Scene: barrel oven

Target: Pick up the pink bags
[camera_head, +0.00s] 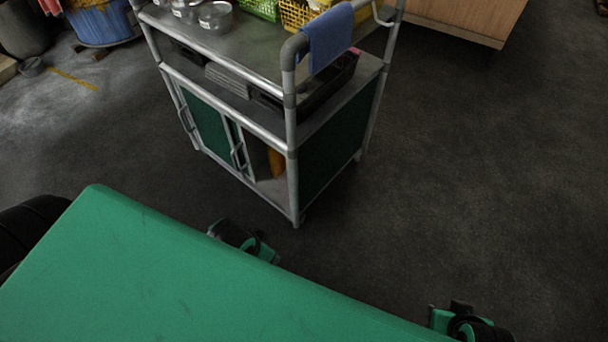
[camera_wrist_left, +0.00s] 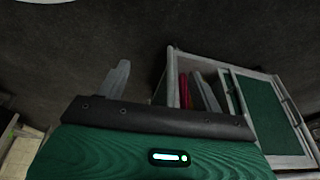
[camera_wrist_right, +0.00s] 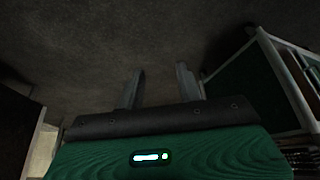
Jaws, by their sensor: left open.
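A reddish-pink thing (camera_wrist_left: 184,90) stands in the open part of the trolley cabinet, seen in the left wrist view. I cannot tell whether it is one of the pink bags. My left gripper (camera_wrist_left: 162,86) has its fingers apart, facing the cabinet opening. The reddish-pink thing shows just beside its right finger, with no clear contact. My right gripper (camera_wrist_right: 160,86) is open and empty, over dark floor beside a green panel. A small pink patch (camera_head: 356,51) shows at the far end of the trolley's middle shelf in the head view.
The metal trolley (camera_head: 322,140) has green panels and a partly open front, with an orange thing (camera_head: 276,163) inside. Its top holds glass jars (camera_head: 215,16), a yellow basket (camera_head: 298,14) and a blue cloth (camera_head: 330,38). The floor on the right is clear.

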